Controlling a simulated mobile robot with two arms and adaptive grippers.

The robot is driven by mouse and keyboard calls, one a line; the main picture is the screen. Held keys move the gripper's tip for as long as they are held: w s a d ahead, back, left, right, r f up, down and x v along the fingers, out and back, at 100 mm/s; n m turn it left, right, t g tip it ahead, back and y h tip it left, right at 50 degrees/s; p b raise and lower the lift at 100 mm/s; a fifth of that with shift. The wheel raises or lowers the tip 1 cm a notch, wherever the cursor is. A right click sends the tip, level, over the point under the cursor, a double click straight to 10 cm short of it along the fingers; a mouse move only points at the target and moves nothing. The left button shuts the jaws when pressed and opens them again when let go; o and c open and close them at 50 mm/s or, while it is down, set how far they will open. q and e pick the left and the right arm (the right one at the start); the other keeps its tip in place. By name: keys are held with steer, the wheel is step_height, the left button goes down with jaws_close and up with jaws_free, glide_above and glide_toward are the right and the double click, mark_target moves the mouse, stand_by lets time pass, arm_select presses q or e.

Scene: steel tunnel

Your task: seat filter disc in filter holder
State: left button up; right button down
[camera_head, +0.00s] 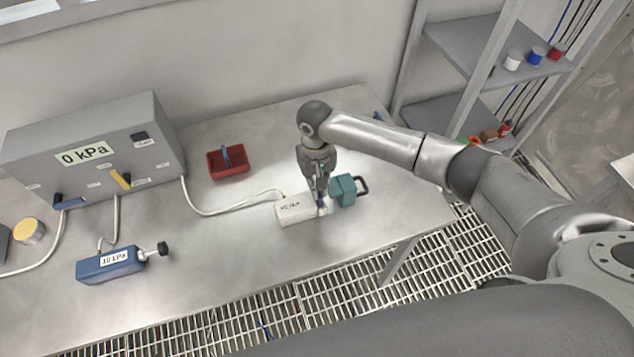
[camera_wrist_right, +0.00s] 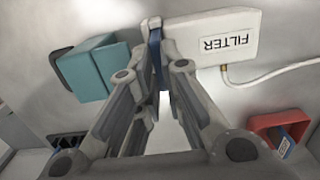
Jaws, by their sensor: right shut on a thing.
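The filter holder is a white block (camera_head: 293,209) lying on the steel bench, with a hose at its back; the wrist view shows it labelled FILTER (camera_wrist_right: 230,42). My right gripper (camera_head: 320,205) points down at the holder's right end. In the right wrist view its fingers are shut on a thin blue piece (camera_wrist_right: 155,48), seen edge-on, which looks like the filter disc. The disc stands upright close against the holder's end face; whether it is inside or only beside it I cannot tell. My left gripper is not in view.
A teal block (camera_head: 343,191) with a dark handle stands just right of the gripper. A red tray (camera_head: 228,172) with a blue part in it lies behind. A grey 0 kPa box (camera_head: 95,147) and a blue 10 kPa unit (camera_head: 110,265) are at left. The bench front is clear.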

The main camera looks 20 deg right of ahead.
steer(key=shift+f+b, duration=0.35)
steer(key=shift+f, duration=0.5)
steer(key=c, duration=1.5)
jaws_free()
step_height(320, 180, up, 12)
steer(key=shift+w, duration=0.3)
